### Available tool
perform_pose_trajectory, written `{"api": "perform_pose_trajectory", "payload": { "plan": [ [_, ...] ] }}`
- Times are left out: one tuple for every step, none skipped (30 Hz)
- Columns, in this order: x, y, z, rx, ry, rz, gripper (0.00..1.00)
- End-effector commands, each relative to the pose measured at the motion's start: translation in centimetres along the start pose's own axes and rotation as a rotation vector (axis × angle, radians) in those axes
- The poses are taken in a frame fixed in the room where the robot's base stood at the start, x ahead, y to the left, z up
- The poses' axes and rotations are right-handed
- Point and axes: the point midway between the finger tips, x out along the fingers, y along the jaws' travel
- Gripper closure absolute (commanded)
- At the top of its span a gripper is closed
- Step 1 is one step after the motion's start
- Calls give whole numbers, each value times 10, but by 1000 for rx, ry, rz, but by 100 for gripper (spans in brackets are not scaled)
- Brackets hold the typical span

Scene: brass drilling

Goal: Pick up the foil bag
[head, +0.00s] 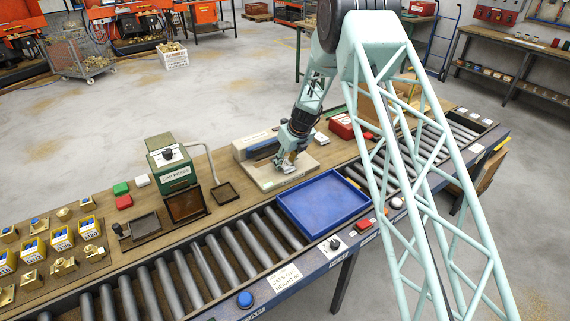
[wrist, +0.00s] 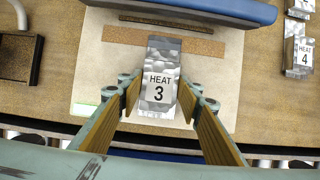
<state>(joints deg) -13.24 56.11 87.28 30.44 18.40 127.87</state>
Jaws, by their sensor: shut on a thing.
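The foil bag (wrist: 162,72) is silvery, with a white label reading HEAT 3. In the wrist view it sits between the two fingers of my gripper (wrist: 161,100), which is shut on it. In the head view my gripper (head: 287,167) is low over the pale base plate of the sealer-like machine, and the bag (head: 286,170) shows only as a small light patch there. I cannot tell whether the bag touches the plate.
A blue tray (head: 322,204) lies on the roller conveyor in front of the plate. Another bag labelled HEAT 4 (wrist: 303,52) lies to the right. The blue bar of the machine (wrist: 200,8) is just beyond the bag. A green cap press (head: 172,165) stands to the left.

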Motion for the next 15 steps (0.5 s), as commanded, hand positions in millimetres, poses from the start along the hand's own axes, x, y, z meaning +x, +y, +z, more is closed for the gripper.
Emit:
{"api": "perform_pose_trajectory", "payload": {
  "plan": [
    [-1, 0, 1, 0, -1, 0, 82],
    [-1, 0, 1, 0, -1, 0, 82],
    [-2, 0, 1, 0, -1, 0, 82],
    [-2, 0, 1, 0, -1, 0, 82],
    [-3, 0, 2, 0, -1, 0, 82],
    [-7, 0, 3, 0, -1, 0, 82],
    [-9, 0, 4, -1, -2, -1, 82],
    [-12, 0, 6, -1, -2, -1, 82],
    [-16, 0, 7, -1, -2, -1, 82],
    [-18, 0, 9, -1, -2, -1, 82],
    [-22, -1, 10, -1, -3, -2, 82],
    [-24, 0, 11, 0, -2, -1, 82],
    [-26, 0, 12, 0, -2, -1, 82],
    [-28, 0, 12, 0, -2, -1, 82],
    [-32, 0, 14, -1, -1, 0, 82]
  ]
}}
